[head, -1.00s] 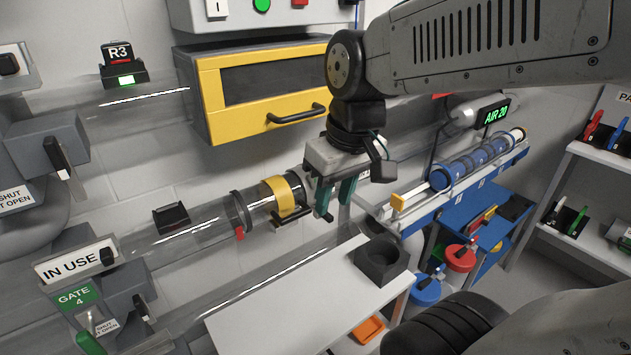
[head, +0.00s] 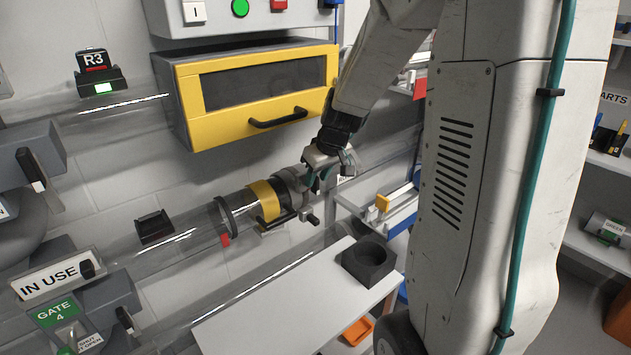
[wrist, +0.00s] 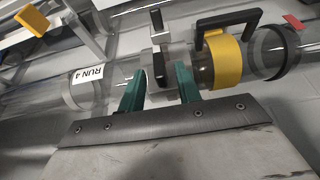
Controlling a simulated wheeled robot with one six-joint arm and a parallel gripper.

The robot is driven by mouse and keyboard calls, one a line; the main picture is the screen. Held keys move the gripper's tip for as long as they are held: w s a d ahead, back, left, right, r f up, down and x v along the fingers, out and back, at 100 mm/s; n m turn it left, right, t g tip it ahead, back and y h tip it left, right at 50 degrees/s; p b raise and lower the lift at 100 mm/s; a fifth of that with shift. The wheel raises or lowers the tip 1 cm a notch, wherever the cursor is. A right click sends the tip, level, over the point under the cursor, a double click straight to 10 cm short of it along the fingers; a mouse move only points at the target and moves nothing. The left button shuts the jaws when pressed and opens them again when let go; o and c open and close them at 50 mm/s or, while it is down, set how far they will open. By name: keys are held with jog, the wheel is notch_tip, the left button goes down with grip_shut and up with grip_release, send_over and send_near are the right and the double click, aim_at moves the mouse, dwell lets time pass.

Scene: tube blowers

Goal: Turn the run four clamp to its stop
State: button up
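The run four clamp is a dark grey collar (head: 290,180) on the clear tube, with a short black lever (head: 308,217) at its lower side. In the wrist view the black lever (wrist: 158,48) stands up from the grey collar just beyond my fingertips. A yellow band (head: 264,201) with a black handle sits beside it on the tube, and it also shows in the wrist view (wrist: 224,62). My gripper (wrist: 158,78) is open, its green fingers spread at the collar. Nothing is visibly held. Whether the fingers touch the collar is unclear. In the head view my gripper (head: 318,180) is partly hidden.
A RUN 4 label (wrist: 88,75) marks the tube. A yellow-framed cabinet (head: 255,92) hangs above. A white table (head: 270,315) with a black square holder (head: 370,262) stands below. A blue and white rack (head: 395,215) is right of the gripper, partly behind my arm.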

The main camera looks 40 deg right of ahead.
jog(key=shift+x, duration=1.2)
grip_shut()
